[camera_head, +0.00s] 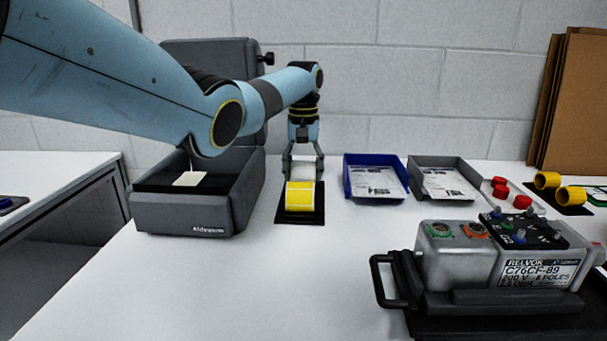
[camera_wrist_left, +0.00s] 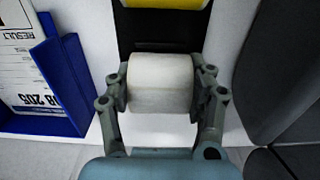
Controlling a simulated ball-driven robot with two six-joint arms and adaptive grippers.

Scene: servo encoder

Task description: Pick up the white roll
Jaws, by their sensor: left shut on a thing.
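The white roll (camera_wrist_left: 160,82) is between the two fingers of my left gripper (camera_wrist_left: 160,92) in the left wrist view, with a finger against each end. In the head view the white roll (camera_head: 302,172) shows as a pale patch behind the yellow roll, between the fingers of my left gripper (camera_head: 303,168). My left gripper points down and is shut on the white roll. Whether the roll touches the black mat (camera_head: 299,217) cannot be told. My right gripper is not in view.
A yellow roll (camera_head: 300,196) sits on the mat just in front of the white one. A dark open case (camera_head: 182,214) stands to the left. A blue tray (camera_head: 376,194) and a grey tray (camera_head: 445,196) stand to the right. A metal device (camera_head: 490,263) is at the front right.

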